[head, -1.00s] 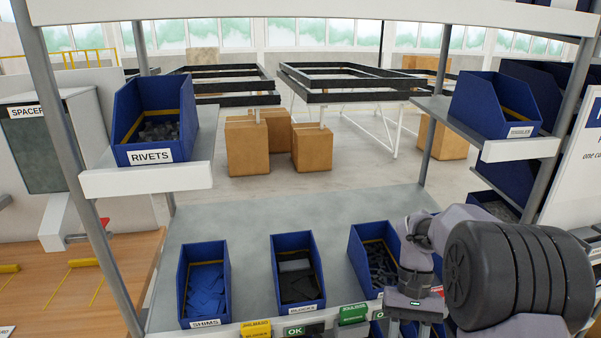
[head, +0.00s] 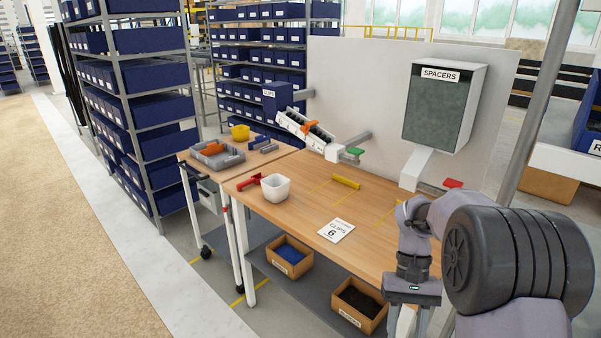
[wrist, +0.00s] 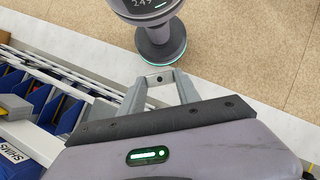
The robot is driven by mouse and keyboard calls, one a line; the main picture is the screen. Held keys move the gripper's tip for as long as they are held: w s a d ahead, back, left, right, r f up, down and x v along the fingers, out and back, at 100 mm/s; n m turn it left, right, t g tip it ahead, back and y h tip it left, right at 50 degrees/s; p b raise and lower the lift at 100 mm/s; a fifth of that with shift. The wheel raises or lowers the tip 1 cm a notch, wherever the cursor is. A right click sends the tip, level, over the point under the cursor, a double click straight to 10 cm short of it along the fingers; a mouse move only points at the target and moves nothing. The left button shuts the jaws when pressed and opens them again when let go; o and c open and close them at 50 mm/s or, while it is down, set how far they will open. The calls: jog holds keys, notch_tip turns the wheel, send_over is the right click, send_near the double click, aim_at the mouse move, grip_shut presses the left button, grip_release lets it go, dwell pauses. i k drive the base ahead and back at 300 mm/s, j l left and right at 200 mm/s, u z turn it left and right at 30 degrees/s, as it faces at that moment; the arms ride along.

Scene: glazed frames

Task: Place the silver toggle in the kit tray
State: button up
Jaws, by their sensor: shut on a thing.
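My gripper (head: 409,322) hangs at the lower right of the head view, in front of the wooden bench. In the wrist view my gripper (wrist: 160,79) has its fingers brought together on a small silvery piece, the silver toggle (wrist: 159,77); its shape is mostly hidden by the fingers. A grey compartmented tray, seemingly the kit tray (head: 232,162), lies on the small cart at the left of the head view, far from my gripper. An orange part sits in or on it.
A yellow bowl (head: 240,132) is on the cart. A SPACERS cabinet (head: 437,110) stands behind. Open floor lies at left.

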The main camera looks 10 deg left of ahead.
aim_at(217, 158)
jog(key=i+j+u, duration=0.45)
jog(key=j, duration=0.2)
jog(key=i+j+u, duration=0.85)
jog(key=i, duration=0.2)
jog(key=i+j+u, duration=0.15)
jog(key=i+u, duration=0.25)
jog(key=i, duration=0.2)
jog(key=i+z, duration=0.25)
jog(key=i, duration=0.25)
jog(key=i+j+z, duration=0.2)
jog(key=i, duration=0.35)
jog(key=i+j+z, duration=0.1)
jog(key=i+z, duration=0.15)
jog(key=i, duration=0.25)
jog(key=i+j+z, duration=0.2)
jog(key=i, duration=0.3)
jog(key=i+l+z, duration=0.1)
jog(key=i+z, duration=0.75)
